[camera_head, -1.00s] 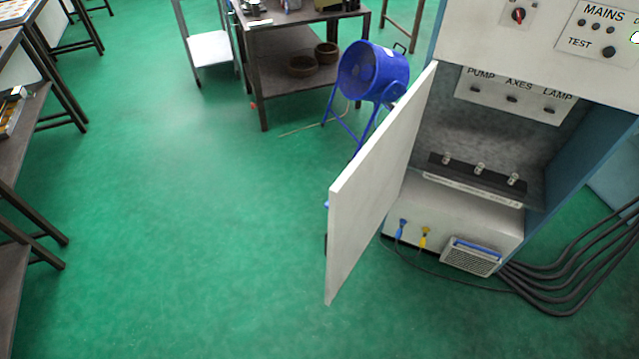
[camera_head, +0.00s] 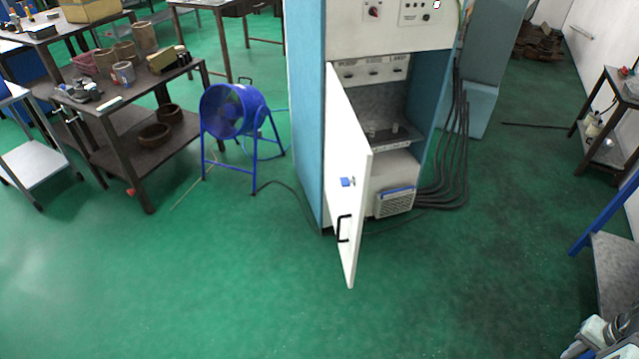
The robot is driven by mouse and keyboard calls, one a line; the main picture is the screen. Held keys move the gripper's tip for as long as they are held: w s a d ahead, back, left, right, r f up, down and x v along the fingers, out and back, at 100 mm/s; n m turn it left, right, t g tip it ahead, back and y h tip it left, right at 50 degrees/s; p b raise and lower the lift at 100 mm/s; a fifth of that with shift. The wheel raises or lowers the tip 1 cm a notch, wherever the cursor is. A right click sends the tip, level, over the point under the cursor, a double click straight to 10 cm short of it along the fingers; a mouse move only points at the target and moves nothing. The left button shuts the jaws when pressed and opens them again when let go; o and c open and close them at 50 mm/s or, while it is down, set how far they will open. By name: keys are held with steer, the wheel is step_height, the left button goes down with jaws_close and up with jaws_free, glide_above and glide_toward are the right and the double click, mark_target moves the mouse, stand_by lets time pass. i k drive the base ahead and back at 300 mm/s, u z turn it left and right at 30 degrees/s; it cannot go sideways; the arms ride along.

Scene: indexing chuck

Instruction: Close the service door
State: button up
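The service door (camera_head: 347,165) is a white panel hinged at the left side of the cabinet opening. It stands wide open, swung out toward me. Its face with a black handle (camera_head: 344,229) and a small blue patch (camera_head: 347,182) shows. The tall cabinet (camera_head: 308,110) has blue sides and a white front with switches. Behind the door, its open recess (camera_head: 386,100) shows a row of small knobs and a lower ledge. The door hides part of the recess.
A blue fan (camera_head: 233,110) on legs stands left of the cabinet, its cable on the floor. Black cables (camera_head: 455,150) run down the cabinet's right side. A cluttered brown bench (camera_head: 125,95) is at left; tables stand at right. The green floor (camera_head: 250,280) in front is clear.

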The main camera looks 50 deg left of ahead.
mark_target(349, 153)
steer(key=u, duration=2.05)
steer(key=i, duration=0.45)
steer(key=u, duration=0.15)
steer(key=k, duration=1.35)
steer(key=u, duration=0.6)
steer(key=i, duration=1.55)
steer(key=u, duration=0.85)
